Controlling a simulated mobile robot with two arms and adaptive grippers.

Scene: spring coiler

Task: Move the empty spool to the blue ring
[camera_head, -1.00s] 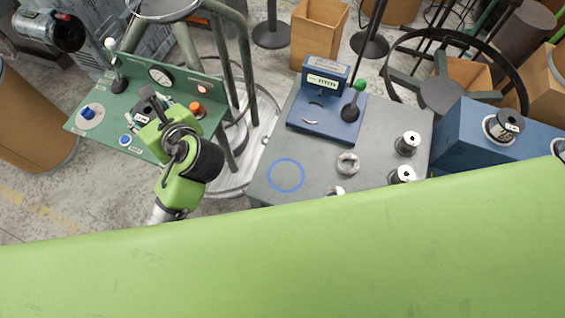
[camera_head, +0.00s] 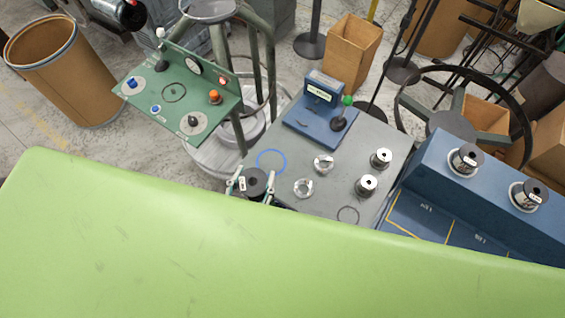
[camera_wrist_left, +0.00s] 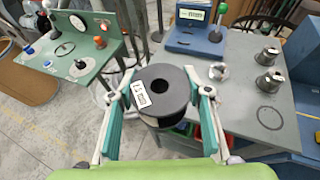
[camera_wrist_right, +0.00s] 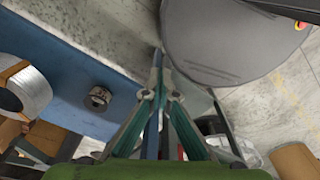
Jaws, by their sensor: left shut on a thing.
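The black empty spool (camera_head: 254,181) with a white label is upright between the fingers of my left gripper (camera_head: 253,183), which is shut on it. In the left wrist view the spool (camera_wrist_left: 163,90) shows its round top and centre hole. The blue ring (camera_head: 271,161) is a thin outline on the grey table (camera_head: 335,195). The spool is at the table's left edge, just in front of and left of the ring; its height above the table is unclear. The ring cannot be made out in the left wrist view. My right gripper (camera_wrist_right: 160,70) looks shut and empty.
Two metallic spools (camera_head: 381,158) and two low silvery ring-shaped pieces (camera_head: 324,165) stand on the table. A blue device (camera_head: 322,110) with a green-knobbed lever is at the back. A green control panel (camera_head: 180,95) is left, a blue bench (camera_head: 440,190) right.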

